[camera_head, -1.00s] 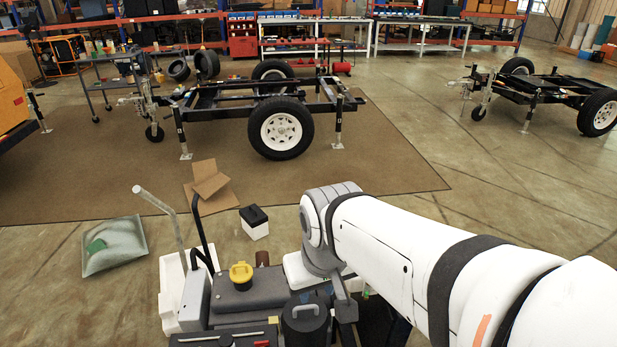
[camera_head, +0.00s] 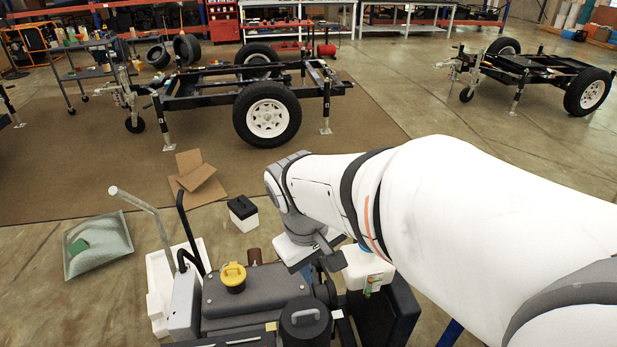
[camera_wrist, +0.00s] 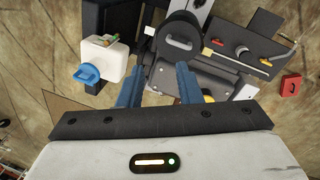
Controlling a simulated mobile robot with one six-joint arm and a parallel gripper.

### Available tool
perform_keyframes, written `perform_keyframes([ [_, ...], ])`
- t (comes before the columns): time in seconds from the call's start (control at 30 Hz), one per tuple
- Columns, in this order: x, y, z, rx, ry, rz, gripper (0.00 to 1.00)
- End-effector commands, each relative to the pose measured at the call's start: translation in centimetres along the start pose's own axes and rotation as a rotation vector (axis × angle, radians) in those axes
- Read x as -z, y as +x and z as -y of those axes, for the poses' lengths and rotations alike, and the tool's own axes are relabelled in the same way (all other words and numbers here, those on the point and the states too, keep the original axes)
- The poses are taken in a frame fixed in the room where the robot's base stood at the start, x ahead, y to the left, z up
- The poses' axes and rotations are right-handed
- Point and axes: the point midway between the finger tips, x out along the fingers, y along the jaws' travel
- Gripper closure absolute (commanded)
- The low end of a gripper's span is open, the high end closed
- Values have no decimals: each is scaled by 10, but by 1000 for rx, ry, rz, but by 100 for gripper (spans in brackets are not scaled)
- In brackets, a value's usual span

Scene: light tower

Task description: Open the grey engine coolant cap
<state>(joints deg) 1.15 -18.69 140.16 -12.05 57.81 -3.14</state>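A dark grey round cap with a raised handle (camera_head: 304,316) sits on the dark engine unit at the bottom of the head view. I take it to be the coolant cap. It also shows at the top centre of the wrist view (camera_wrist: 180,42), seated and upright. My gripper (camera_wrist: 158,78) has two blue fingers that are apart, with nothing held between them. The fingers point toward the engine and appear just short of the cap in the picture; the exact gap cannot be told. In the head view, my wrist hangs above and behind the cap, and the fingertips are not clear.
A yellow cap (camera_head: 233,275) stands on the engine left of the grey cap. A white tank (camera_head: 366,268) with a blue cap (camera_wrist: 86,75) stands beside the engine.

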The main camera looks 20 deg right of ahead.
Motion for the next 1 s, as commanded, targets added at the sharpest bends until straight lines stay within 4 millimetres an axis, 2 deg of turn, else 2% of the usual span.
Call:
perform_keyframes([
  [0.03,2,25,-10,-50,-53,88,68],
  [0.1,3,46,-29,-133,-137,213,68],
  [0.27,14,85,-74,-324,-330,490,68],
  [0.37,28,107,-101,-444,-451,654,68],
  [0.5,57,138,-133,-613,-619,869,68],
  [0.6,80,156,-149,-725,-723,992,68],
  [0.73,102,172,-159,-827,-811,1087,68],
  [0.9,117,182,-164,-891,-863,1140,68],
  [1.0,117,183,-169,-902,-871,1150,68],
])
